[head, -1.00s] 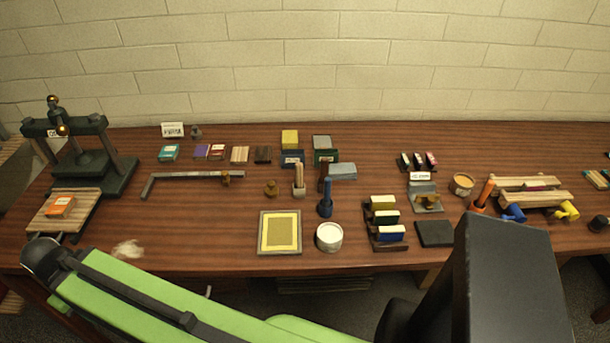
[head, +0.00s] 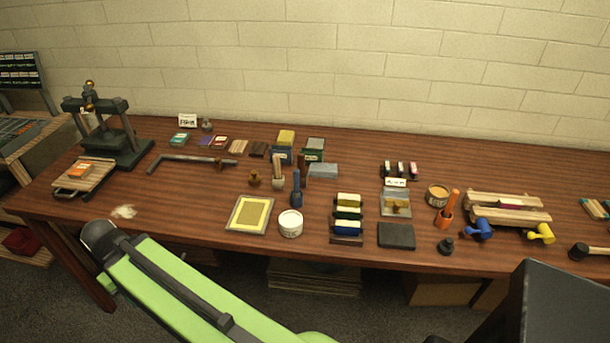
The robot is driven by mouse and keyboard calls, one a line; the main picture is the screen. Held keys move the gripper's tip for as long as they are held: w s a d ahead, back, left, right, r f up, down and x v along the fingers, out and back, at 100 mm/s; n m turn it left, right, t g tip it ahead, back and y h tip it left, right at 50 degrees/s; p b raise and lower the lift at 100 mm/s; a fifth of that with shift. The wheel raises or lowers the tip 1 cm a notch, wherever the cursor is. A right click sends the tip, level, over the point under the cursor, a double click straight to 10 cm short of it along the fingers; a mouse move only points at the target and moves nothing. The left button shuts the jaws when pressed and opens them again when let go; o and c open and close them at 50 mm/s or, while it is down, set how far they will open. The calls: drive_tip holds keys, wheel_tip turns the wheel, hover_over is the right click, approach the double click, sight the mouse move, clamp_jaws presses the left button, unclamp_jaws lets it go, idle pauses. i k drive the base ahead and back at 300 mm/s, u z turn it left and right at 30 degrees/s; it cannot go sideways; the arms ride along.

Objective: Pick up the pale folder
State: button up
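I cannot pick out the pale folder for certain. Pale upright sticks (head: 277,166) stand in a small light block on the middle of the table, but they are too small to identify. My green arm reaches up from the bottom toward the left, in front of the table's front edge. It ends in view at a dark rounded joint. My gripper does not show.
The brown table (head: 330,222) is crowded. A dark press (head: 118,150) stands at the left, a yellow-framed tray (head: 250,214) and white tub (head: 290,224) in the middle. A wooden rack (head: 508,214) and mallets (head: 541,233) lie right. Shelving (head: 30,135) stands left.

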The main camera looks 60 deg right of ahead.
sight(276, 161)
drive_tip(key=u, duration=0.15)
drive_tip(key=i, duration=0.85)
drive_tip(key=z, duration=0.05)
